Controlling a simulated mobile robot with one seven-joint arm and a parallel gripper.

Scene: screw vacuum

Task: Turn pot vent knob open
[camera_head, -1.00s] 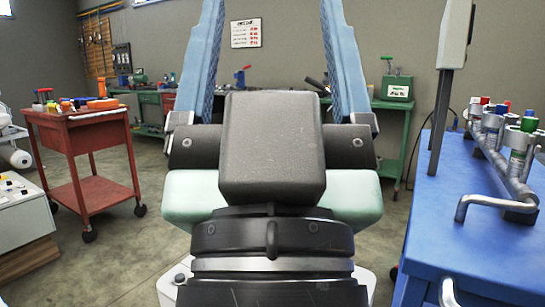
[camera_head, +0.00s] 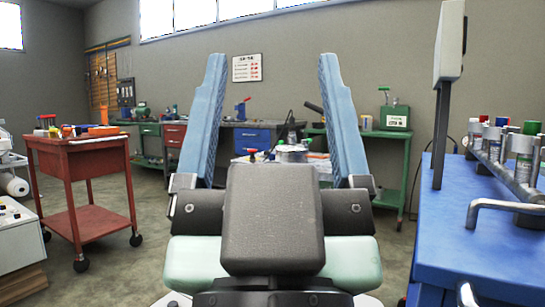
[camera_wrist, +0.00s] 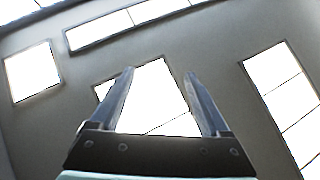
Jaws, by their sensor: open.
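My gripper (camera_head: 270,60) is open and empty, with its two blue fingers pointing up in the head view. It also shows in the wrist view (camera_wrist: 160,74), with only wall and bright windows beyond it. A silvery, round, pot-like thing (camera_head: 291,153) sits on a surface beyond the gripper, low between the fingers. It is small and partly hidden by my gripper body. I cannot make out a vent knob on it. A small red-topped item (camera_head: 252,154) is just left of it. The gripper touches neither.
A blue cabinet (camera_head: 480,225) with a metal handle and a rack of colored-cap canisters (camera_head: 522,150) stands close on the right, beside an upright post with a panel (camera_head: 441,110). A red cart (camera_head: 85,188) stands at left. Green benches line the back. Open floor lies between cart and gripper.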

